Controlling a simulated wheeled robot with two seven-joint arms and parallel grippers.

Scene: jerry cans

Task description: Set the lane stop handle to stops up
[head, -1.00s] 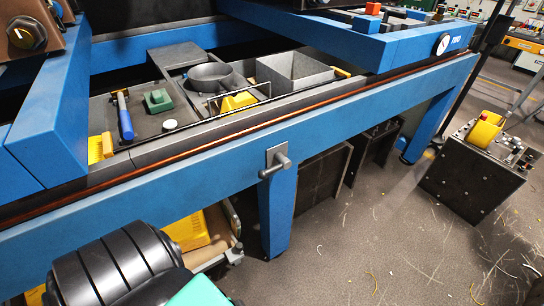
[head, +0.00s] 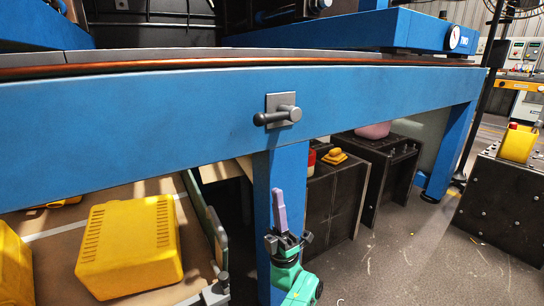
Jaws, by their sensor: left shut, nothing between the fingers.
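The lane stop handle (head: 280,115) is a dark grey lever on a square grey plate, fixed to the front of the blue beam (head: 150,125). Its bar lies about level, with the rounded end towards the left. My left gripper (head: 279,194), green with slim purplish-grey fingers, points up below the handle, in front of the blue leg. Its fingers are together and empty, and clearly apart from the handle.
Below the beam at left is a yellow box (head: 131,248). Dark cabinets (head: 335,205) stand behind the blue leg at right, one with a small yellow item (head: 335,156) on top. The space in front of the handle looks clear.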

